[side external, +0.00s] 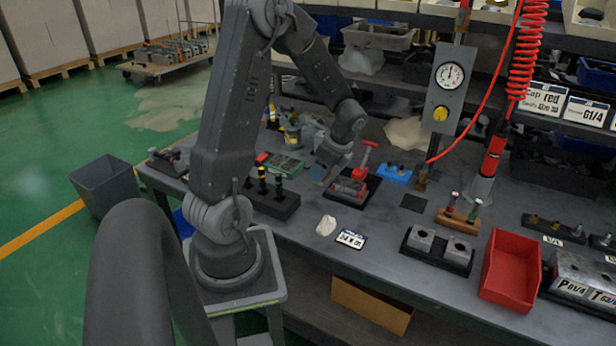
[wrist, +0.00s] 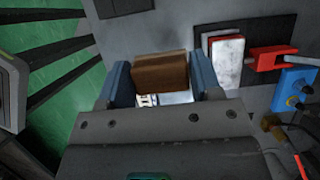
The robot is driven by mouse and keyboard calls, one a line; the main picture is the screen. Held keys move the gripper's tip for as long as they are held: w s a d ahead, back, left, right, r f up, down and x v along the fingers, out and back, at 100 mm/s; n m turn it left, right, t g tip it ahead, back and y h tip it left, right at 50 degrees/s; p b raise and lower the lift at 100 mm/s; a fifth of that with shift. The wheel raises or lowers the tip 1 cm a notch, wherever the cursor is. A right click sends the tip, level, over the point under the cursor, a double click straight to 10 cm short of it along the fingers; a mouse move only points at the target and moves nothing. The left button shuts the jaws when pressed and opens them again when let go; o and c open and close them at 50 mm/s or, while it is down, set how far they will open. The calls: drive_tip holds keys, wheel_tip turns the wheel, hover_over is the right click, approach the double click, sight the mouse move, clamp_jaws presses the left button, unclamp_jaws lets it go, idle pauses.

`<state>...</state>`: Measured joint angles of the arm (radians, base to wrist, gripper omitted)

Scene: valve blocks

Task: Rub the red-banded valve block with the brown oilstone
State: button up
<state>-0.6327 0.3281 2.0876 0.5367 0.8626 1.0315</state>
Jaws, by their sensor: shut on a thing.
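My gripper (wrist: 161,80) has its blue fingers shut on a brown block, the oilstone (wrist: 160,72). In the side external view my gripper (side external: 320,172) is above the bench, left of a red fixture (side external: 348,187) on a black base. A pale grey block with red edges (wrist: 228,62) lies just right of my gripper in the wrist view; I cannot tell whether it is the red-banded valve block. The oilstone is apart from it. Two silver blocks (side external: 422,239) sit in a black tray further right, with no red band visible on them.
A red clamp handle (side external: 367,153) rises beside the fixture. A blue part (side external: 394,174) lies right of it. A white lump (side external: 326,225) and label (side external: 351,239) lie near the front edge.

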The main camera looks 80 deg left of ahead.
drive_tip(key=r, duration=0.2)
hover_over(356, 185)
drive_tip(key=w+d, duration=0.1)
drive_tip(key=shift+d+f, duration=0.15)
drive_tip(key=shift+f, duration=3.35)
drive_tip(key=shift+x, duration=0.85)
drive_tip(key=shift+c, duration=0.3)
drive_tip(key=shift+s+a, duration=2.25)
drive_tip(key=shift+w+d, duration=2.5)
wheel_tip(356, 185, up, 8)
drive_tip(key=shift+r, duration=0.25)
